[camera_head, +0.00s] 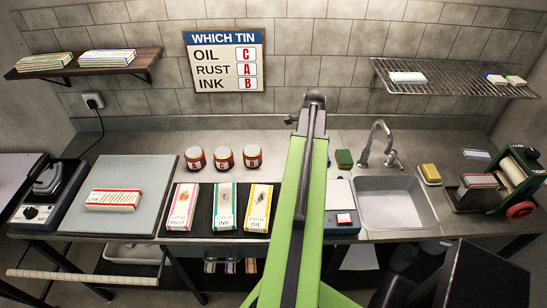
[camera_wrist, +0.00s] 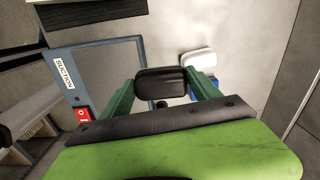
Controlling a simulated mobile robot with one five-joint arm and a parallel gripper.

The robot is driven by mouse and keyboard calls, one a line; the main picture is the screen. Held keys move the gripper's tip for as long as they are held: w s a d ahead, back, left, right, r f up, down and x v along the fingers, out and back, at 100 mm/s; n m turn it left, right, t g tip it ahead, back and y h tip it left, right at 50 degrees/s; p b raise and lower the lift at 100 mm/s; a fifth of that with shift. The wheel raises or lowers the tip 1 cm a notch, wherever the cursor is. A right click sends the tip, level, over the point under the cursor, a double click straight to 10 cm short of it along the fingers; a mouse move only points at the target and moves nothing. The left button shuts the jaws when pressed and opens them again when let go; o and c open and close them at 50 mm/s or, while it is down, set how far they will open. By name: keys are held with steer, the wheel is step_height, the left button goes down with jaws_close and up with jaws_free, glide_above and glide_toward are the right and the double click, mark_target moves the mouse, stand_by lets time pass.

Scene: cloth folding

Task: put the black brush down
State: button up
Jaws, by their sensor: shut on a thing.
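In the wrist view my gripper (camera_wrist: 163,92) has its dark green fingers closed on a black rounded block, which I take to be the black brush (camera_wrist: 160,80). The brush sits between the fingertips, and its underside and bristles are hidden. In the head view my green arm reaches from the front edge toward the back wall. The brush cannot be made out there. In the wrist view the grey suction box (camera_wrist: 105,62) with a red switch lies below and left of the gripper. It also shows in the head view (camera_head: 342,228), partly behind my arm.
A white block (camera_wrist: 198,58) shows just right of the brush. Three jars (camera_head: 223,158) and a black mat (camera_head: 201,197) with three folded cloths lie left of my arm. The sink (camera_head: 390,203), faucet (camera_head: 376,140) and wringer (camera_head: 510,180) are right. A sign (camera_head: 224,60) hangs behind.

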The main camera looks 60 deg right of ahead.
steer(key=w+f+b, duration=0.2)
steer(key=w, duration=0.1)
steer(key=w+d+f+b, duration=0.1)
steer(key=w+f+b, duration=0.1)
steer(key=w, duration=0.2)
steer(key=w+d+f+b, duration=0.1)
steer(key=w+f+b, duration=0.2)
steer(key=w, duration=0.1)
steer(key=shift+w+d, duration=0.1)
steer(key=shift+d, duration=0.05)
steer(key=shift+w, duration=0.35)
step_height(320, 180, down, 4)
steer(key=b, duration=0.4)
steer(key=shift+f, duration=0.15)
steer(key=shift+s+r, duration=0.1)
steer(key=shift+r, duration=0.1)
steer(key=shift+f, duration=0.15)
steer(key=o, duration=1.2)
